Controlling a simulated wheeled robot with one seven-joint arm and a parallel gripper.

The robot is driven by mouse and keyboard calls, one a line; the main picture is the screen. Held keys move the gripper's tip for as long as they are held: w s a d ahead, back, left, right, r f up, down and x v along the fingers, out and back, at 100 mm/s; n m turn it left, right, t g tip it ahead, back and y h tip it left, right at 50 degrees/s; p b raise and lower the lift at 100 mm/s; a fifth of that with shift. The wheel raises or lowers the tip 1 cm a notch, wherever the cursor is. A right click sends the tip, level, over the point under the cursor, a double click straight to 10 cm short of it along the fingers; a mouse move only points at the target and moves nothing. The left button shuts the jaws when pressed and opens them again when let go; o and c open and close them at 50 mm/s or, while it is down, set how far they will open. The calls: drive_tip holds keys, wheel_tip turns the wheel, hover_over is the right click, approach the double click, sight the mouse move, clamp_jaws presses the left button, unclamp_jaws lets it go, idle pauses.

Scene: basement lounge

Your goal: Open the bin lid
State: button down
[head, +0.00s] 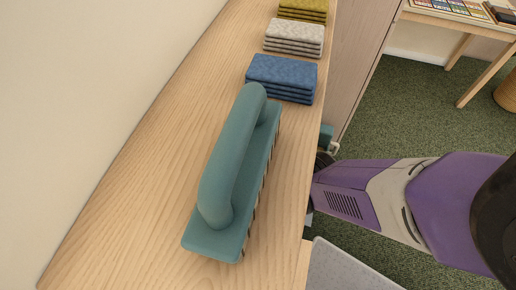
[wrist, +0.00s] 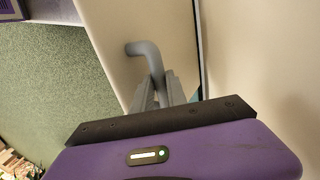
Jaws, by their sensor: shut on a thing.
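In the wrist view, a grey bent bar handle (wrist: 146,52) stands out from a pale beige panel (wrist: 125,20), which looks like the bin lid or front. My gripper (wrist: 160,84) is shut on the lower part of this handle, its two grey fingers on either side. A dark narrow gap runs along the panel's right edge, with a bit of teal low in it. In the head view, my purple arm reaches in from the right to the side of the wooden top. My fingertips and most of the handle are hidden or too small there.
On the wooden top (head: 120,170) lie a teal brush-like object (head: 232,165) and folded blue (head: 282,72), grey (head: 294,34) and mustard (head: 304,8) cloths. A grey surface (head: 345,268) is at the bottom. A table (head: 460,18) stands far right. Green carpet (head: 410,110) is open between.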

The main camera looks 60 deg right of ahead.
drive_tip(key=c, duration=1.3)
unclamp_jaws()
drive_tip(key=shift+s+a+f, duration=0.15)
drive_tip(key=shift+a+f, duration=0.05)
drive_tip(key=shift+f, duration=0.1)
drive_tip(key=shift+r, duration=0.1)
drive_tip(key=shift+d+r, duration=0.1)
